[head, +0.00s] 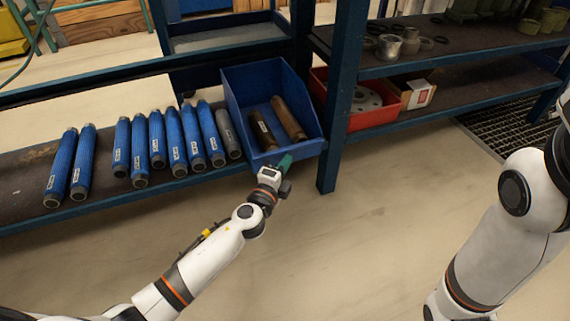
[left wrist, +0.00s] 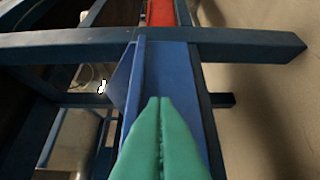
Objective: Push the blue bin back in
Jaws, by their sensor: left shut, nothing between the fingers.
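The blue bin (head: 240,98) stands on the lower shelf in the head view, left of the dark blue post. It holds two cylinders, one dark and one brown, and its front sticks out past the shelf edge. My left gripper (head: 284,163) is at the lower front of the bin, with its green fingers shut and empty. Whether they touch the bin is unclear. In the left wrist view the shut green fingers (left wrist: 160,125) lie in front of the bin's blue wall (left wrist: 176,75). My right gripper is out of view; only my right arm shows.
Several blue cylinders (head: 170,140) and a grey one (head: 228,133) lie on the shelf left of the bin. The blue post (head: 338,110) stands right of it. Beyond are a red bin (head: 372,122) and a small box (head: 420,94). The floor in front is clear.

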